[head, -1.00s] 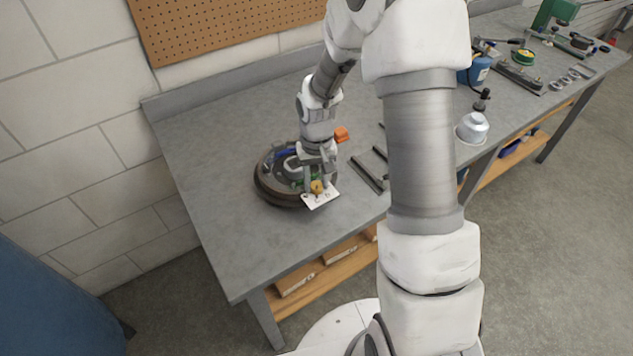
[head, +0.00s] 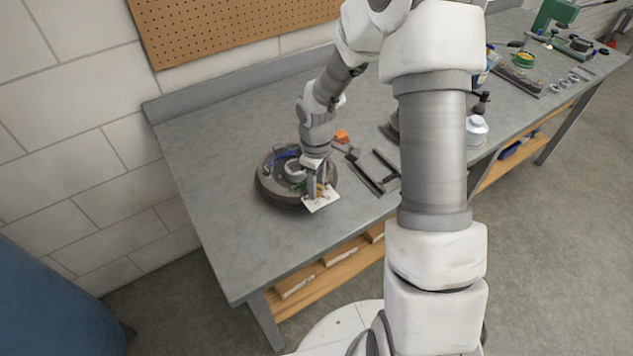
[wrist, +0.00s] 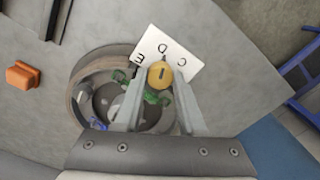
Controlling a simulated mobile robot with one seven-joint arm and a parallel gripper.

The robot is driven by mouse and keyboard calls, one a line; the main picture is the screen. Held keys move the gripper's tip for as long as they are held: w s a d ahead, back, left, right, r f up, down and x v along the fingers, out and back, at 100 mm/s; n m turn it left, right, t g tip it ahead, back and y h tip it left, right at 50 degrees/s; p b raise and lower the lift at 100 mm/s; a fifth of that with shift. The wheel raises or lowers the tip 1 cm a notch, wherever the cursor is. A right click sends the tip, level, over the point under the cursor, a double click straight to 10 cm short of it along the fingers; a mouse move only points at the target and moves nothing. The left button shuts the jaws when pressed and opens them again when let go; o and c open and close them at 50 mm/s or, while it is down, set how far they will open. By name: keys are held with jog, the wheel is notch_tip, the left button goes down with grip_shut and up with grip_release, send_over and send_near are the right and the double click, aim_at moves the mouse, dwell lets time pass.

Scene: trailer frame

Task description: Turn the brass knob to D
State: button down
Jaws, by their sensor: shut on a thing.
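The brass knob (wrist: 160,75) is in the wrist view, with a short dark line on its face. The line runs nearly upright in the picture, roughly towards the letter D. The white letter card (wrist: 168,45) lies behind the knob, with E to the left, D in the middle and C to the right. It also shows in the head view (head: 321,200). My gripper (wrist: 158,84) is shut on the knob, one finger on each side. In the head view my gripper (head: 318,192) hides most of the knob.
The knob and card are at the edge of a round dark drum (head: 267,190) on the grey bench (head: 220,215). An orange block (head: 342,136) and dark metal bars (head: 366,172) lie to its right. The bench left of the drum is clear.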

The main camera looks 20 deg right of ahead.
jog(key=shift+n, duration=0.8)
jog(key=c, duration=0.5)
grip_release()
notch_tip(320, 180, up, 18)
jog(key=p, duration=0.1)
jog(key=shift+f, duration=0.25)
